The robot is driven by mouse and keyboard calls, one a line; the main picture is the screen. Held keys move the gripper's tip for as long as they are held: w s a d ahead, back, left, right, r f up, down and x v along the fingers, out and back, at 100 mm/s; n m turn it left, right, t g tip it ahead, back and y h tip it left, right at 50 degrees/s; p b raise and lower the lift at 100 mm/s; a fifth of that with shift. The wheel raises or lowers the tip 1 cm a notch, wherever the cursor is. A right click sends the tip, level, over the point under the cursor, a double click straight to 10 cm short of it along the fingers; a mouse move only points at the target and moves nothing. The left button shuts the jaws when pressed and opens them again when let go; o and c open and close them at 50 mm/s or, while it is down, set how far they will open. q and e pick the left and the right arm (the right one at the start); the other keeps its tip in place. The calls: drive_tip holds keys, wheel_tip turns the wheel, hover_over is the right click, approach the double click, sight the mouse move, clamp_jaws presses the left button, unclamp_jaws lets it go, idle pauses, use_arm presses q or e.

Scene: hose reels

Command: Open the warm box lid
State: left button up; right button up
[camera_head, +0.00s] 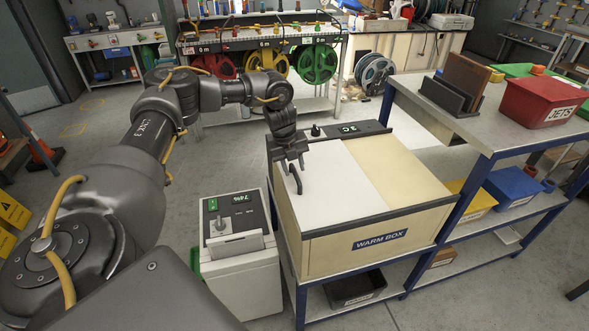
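The warm box (375,240) is a cream box with a blue "WARM BOX" label on its front, standing on a blue-framed bench. Its flat top has a white panel (335,185) on the left and a cream panel (400,170) on the right. The lid looks closed, with no inside showing. My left gripper (292,176) points down at the left edge of the white panel. Its dark fingers overlap that edge in the picture. Whether they touch or grip anything there is unclear. My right gripper is not in view.
A dark control panel (348,129) with a green display sits behind the lid. A grey unit (240,255) stands left of the bench. A raised shelf at right holds a red JETS box (543,101) and a dark rack (447,95). Hose reels (317,63) stand behind.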

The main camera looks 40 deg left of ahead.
use_arm(q)
drive_tip(key=shift+w+d+f, duration=0.1)
drive_tip(key=shift+w+f, duration=0.05)
drive_tip(key=shift+f, duration=0.8)
drive_tip(key=shift+c, duration=0.2)
clamp_jaws()
